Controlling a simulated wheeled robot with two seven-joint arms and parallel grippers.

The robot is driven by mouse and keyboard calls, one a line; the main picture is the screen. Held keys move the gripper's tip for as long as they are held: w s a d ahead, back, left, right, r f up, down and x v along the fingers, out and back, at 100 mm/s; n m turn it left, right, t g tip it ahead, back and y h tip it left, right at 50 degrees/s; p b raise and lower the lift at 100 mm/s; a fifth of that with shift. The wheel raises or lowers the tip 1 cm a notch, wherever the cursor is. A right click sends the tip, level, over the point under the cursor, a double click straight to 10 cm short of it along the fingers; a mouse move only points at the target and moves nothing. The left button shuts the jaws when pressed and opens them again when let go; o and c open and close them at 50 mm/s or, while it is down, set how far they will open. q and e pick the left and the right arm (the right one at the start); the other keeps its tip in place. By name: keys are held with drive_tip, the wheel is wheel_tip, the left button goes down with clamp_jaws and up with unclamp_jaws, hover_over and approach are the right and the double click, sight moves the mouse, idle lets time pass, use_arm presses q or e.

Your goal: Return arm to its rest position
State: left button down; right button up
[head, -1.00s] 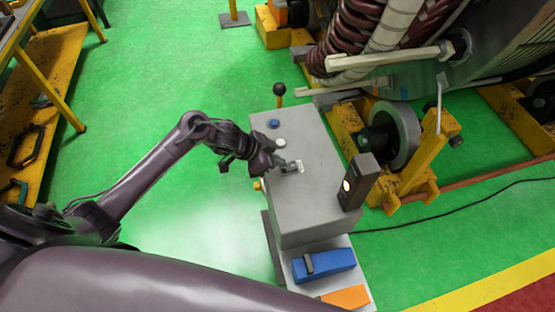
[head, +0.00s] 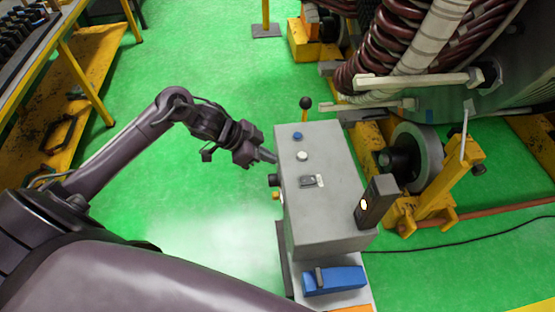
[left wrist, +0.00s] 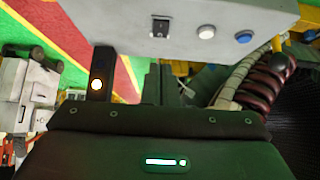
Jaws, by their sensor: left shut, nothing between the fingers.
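My left arm comes in from the left in the head view. Its gripper (head: 268,156) is shut and empty, just left of the grey control box (head: 330,220). In the head view it looks apart from the switch on the box top, though the exact gap to the box edge is hard to tell. The shut fingers (left wrist: 160,82) show dark in the left wrist view, below the box face. The box has a black rocker switch (head: 308,181), a white button (head: 302,156) and a blue button (head: 298,137). My right gripper is not in view.
A dark post with a lit lamp (head: 376,202) stands on the box's right side. A black-knobbed lever (head: 306,103) rises behind it. A blue block (head: 334,280) sits in front. The large stator (head: 500,110) is at the right. Green floor (head: 190,215) is free at the left.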

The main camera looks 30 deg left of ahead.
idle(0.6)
use_arm(q)
drive_tip(key=d+f+t+y, duration=0.1)
drive_tip(key=d+f+t, duration=0.1)
drive_tip(key=d, duration=0.4)
drive_tip(key=s+a+r+n+g+y, duration=0.1)
drive_tip(key=s+r+n+g+y, duration=0.2)
drive_tip(key=s+n+y, duration=0.85)
drive_tip(key=s+f+m+g+h+b, duration=0.1)
drive_tip(key=s+f+h+b, duration=0.15)
drive_tip(key=f, duration=1.45)
drive_tip(key=s+f+m+h+b, duration=0.1)
drive_tip(key=s+f+m+h, duration=0.15)
drive_tip(key=f, duration=1.45)
drive_tip(key=s+a+f+g+b, duration=0.1)
drive_tip(key=s+a+f+b, duration=0.2)
drive_tip(key=s+f, duration=1.7)
drive_tip(key=shift+s+a+f+n+g, duration=0.3)
drive_tip(key=shift+a+f+n, duration=0.15)
drive_tip(key=shift+f, duration=0.25)
